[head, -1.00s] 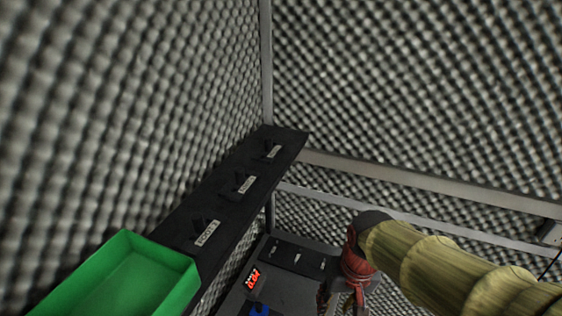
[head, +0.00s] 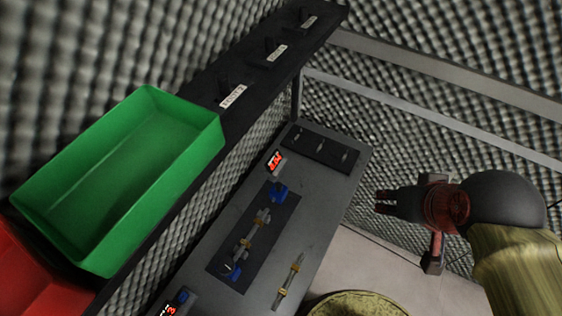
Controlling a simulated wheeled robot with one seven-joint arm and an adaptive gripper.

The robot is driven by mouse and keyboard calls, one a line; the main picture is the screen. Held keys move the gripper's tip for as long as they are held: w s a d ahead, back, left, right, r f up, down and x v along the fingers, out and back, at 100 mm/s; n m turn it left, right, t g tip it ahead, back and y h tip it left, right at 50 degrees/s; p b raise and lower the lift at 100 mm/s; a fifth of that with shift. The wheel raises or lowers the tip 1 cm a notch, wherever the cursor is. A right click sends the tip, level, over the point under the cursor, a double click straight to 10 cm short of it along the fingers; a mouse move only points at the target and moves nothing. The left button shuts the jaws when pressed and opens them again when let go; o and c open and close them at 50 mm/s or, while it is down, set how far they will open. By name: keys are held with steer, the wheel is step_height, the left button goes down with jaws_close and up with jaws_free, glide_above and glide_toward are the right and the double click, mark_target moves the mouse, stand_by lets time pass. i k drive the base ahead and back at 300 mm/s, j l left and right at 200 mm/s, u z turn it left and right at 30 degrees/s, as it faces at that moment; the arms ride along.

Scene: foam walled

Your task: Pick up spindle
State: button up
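Two slim shafts with brass-coloured and grey sections show on the grey bench. One shaft (head: 289,281) lies on the bare bench top near its right edge. The other shaft (head: 252,236) is on a dark plate between blue fixtures. Either could be the spindle; I cannot tell which from the picture. My gripper (head: 383,202) is up and to the right of both shafts, beyond the bench's right edge, with its fingers pointing left. It touches neither shaft. The fingers are small and dark, and the gap between them is unclear.
A green bin (head: 125,175) and a red bin (head: 35,280) stand at the left by a black shelf (head: 250,75) with labelled holders. A black panel (head: 320,148) and red-digit displays (head: 274,161) sit on the bench (head: 318,196). Foam walls and metal rails enclose the area.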

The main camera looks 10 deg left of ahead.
mark_target(258, 222)
steer(key=u, duration=1.5)
